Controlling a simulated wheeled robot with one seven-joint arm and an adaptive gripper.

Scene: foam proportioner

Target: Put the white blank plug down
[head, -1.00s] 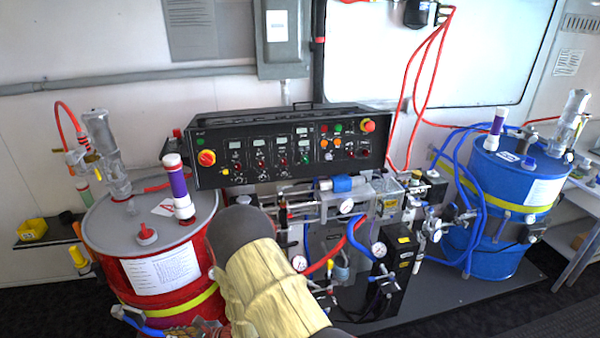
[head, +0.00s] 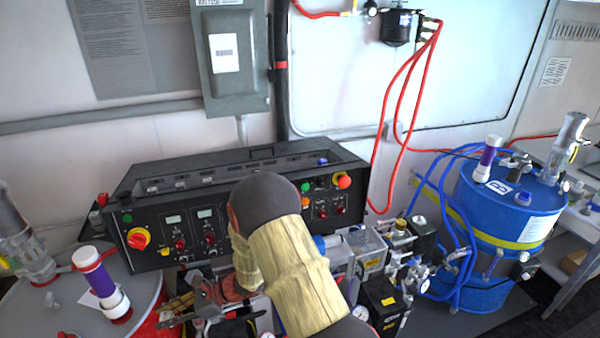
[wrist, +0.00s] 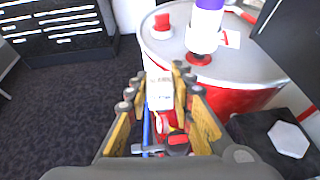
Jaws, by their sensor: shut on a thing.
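My gripper (wrist: 158,80) is shut on a small white piece (wrist: 160,95), which seems to be the white blank plug. It sits between the fingertips in the wrist view, with the red drum (wrist: 225,100) behind it. In the head view my gripper (head: 178,312) is low, just right of the red drum's top (head: 45,312) and in front of the control panel (head: 170,225). The plug cannot be made out there.
A white hexagonal piece (wrist: 288,139) lies on a black surface at the right of the wrist view. A purple-and-white cylinder (head: 96,280) stands on the red drum. A blue drum (head: 500,215) with hoses stands at the right. Dark floor (wrist: 60,110) is open at left.

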